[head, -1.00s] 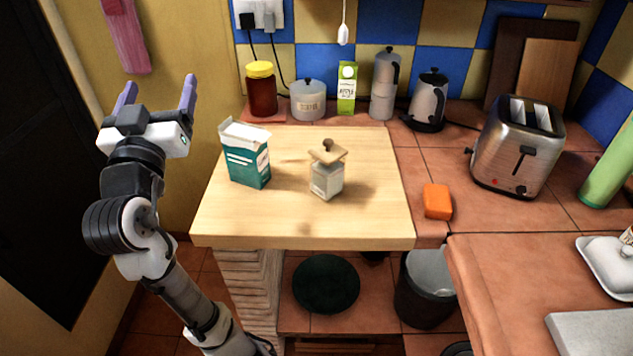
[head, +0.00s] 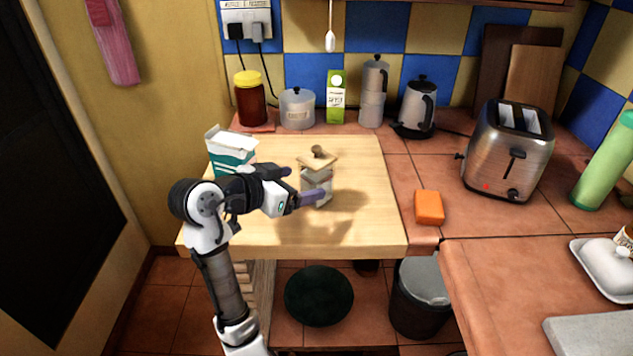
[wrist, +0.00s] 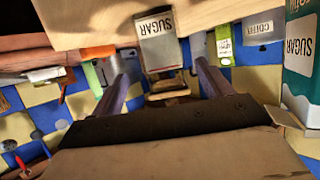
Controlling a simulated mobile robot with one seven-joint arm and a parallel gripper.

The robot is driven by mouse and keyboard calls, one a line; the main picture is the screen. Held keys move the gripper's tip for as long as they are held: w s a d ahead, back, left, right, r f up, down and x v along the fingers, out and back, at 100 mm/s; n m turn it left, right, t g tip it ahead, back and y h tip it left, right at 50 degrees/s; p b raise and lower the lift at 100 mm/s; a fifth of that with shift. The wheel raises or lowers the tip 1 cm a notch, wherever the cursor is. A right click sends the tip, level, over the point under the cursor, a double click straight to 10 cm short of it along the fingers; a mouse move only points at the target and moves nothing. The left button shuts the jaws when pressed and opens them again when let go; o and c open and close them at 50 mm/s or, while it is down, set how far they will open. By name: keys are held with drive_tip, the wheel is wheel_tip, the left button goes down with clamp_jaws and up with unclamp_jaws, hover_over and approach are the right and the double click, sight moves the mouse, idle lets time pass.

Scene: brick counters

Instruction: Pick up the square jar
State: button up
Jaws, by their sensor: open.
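The square jar (head: 317,174) stands upright on the wooden counter top. It is pale and glassy, with a wooden lid and dark knob. The wrist view shows it upside down, with a SUGAR label (wrist: 158,42). My gripper (head: 304,186) is open and low at the jar's left side. Its near finger crosses in front of the jar's lower part; its far finger is partly hidden. In the wrist view the jar appears between the fingers (wrist: 160,68), with gaps on both sides. I cannot tell how far the fingers reach around it.
A teal-and-white sugar carton (head: 232,150) stands close behind my wrist, left of the jar. An orange block (head: 429,207) lies on tiles to the right.

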sight(308, 179)
drive_tip(key=shift+w+p+x, duration=0.2)
drive_tip(key=shift+p+x, duration=0.55)
drive_tip(key=shift+x, duration=2.55)
drive_tip(key=shift+a+r, duration=0.1)
drive_tip(key=shift+a, duration=0.05)
drive_tip(key=c, duration=1.2)
drive_tip(key=shift+c, duration=0.5)
drive_tip(key=shift+r, duration=0.15)
